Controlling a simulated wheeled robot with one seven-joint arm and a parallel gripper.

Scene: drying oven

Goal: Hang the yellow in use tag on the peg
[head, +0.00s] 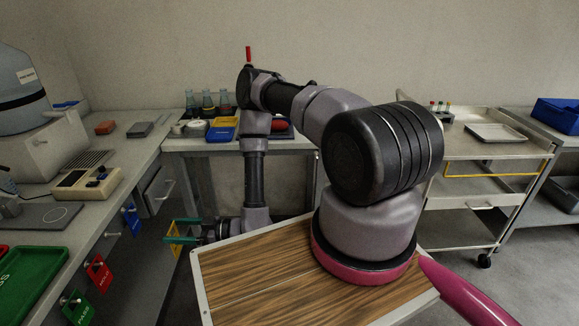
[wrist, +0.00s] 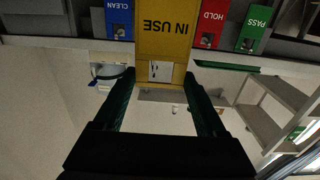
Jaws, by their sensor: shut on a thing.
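The yellow in use tag (wrist: 166,32) is between my gripper's green fingers (wrist: 160,76), its lettering upside down in the wrist view. A pale opening shows at its finger-side end, with small dark marks in it. In the head view my gripper (head: 181,231) is low, right of the left bench's front, with a sliver of the yellow tag (head: 174,254) beside it. It stands apart from the bench front there. I cannot make out a bare peg; the tag hides part of the row in the wrist view.
Blue clean (head: 131,219), red hold (head: 99,274) and green pass (head: 76,309) tags hang along the left bench's front. A drawer (head: 159,189) stands near the blue tag. My arm spans above the wooden-topped surface (head: 265,275). A trolley (head: 480,150) stands at right.

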